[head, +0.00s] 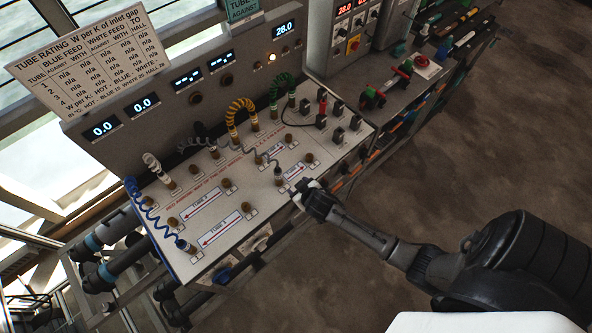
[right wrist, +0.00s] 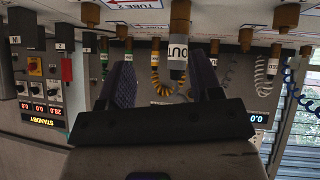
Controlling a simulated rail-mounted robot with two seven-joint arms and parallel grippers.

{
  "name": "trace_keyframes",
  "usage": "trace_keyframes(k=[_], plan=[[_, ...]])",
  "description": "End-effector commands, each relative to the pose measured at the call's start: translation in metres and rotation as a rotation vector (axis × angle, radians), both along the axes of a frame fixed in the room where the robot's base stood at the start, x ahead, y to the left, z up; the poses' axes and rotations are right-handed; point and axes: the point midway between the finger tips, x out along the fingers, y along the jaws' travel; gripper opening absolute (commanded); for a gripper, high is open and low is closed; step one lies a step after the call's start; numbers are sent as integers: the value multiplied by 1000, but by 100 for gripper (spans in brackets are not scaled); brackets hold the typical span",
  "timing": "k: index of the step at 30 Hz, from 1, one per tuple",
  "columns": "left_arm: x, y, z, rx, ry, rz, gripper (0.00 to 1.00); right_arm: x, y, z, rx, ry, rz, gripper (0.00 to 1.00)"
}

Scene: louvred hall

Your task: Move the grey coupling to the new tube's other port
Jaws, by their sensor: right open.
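In the right wrist view, which is upside down, a grey coupling (right wrist: 178,62) marked OUT sits on a brass port (right wrist: 180,16) and shows in the gap between my fingers. My right gripper (head: 299,196) is open at the panel's front edge, beside the coupling and not closed on it. Brass ports (head: 227,184) stand bare at the labelled tube arrows. My left gripper is out of view.
A blue coiled hose (head: 160,222), a white hose (head: 155,165), a yellow hose (head: 237,107) and a green hose (head: 280,84) rise from the panel. Black plugs (head: 337,134) stand at its right. A rating sign (head: 88,62) stands behind. The floor (head: 470,150) at right is clear.

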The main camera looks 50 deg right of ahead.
Motion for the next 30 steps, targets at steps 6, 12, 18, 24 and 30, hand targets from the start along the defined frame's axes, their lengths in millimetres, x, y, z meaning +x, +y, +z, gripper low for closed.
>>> trace_keyframes(k=[6,12,18,24,30], plan=[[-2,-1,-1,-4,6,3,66,19,12,20,125,-192,-7,58],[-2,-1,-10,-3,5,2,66,26,11,15,163,-209,-31,58],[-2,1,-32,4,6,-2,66,44,8,0,162,-208,-30,58],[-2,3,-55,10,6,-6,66,65,4,-14,161,-208,-31,58],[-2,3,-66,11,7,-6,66,83,1,-23,162,-207,-32,58]])
